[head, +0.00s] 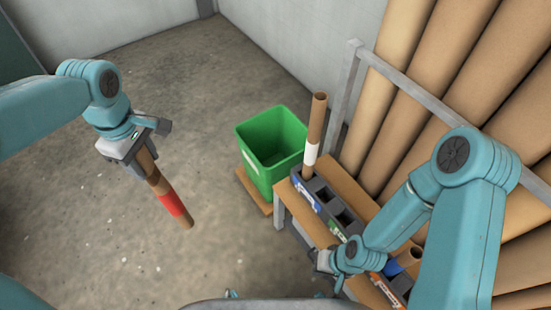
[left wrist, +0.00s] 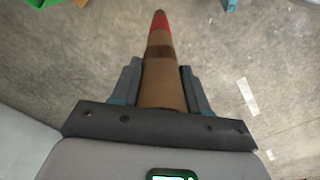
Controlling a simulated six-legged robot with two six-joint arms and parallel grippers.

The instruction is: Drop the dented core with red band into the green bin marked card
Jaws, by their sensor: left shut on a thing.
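My left gripper (head: 147,147) is shut on a brown core with a red band (head: 172,203) and holds it tilted over the floor, left of the bin. In the left wrist view the core (left wrist: 163,88) sits between the fingers, with a darker patch below the red band. The green bin (head: 256,166) stands at the middle, apart from the core, and looks empty inside. A pale label on its front is too small to read. A green corner shows in the left wrist view (left wrist: 42,3). My right gripper (head: 325,264) is beside the rack; its jaws are unclear.
A bench (head: 289,199) bears a dark rack (head: 328,189) with square sockets and coloured labels. A core with a white band (head: 314,135) stands upright in it, and another core (head: 408,257) is nearer me. Large brown rolls (head: 388,85) lean at right behind a grey rail. Floor left of the bin is clear.

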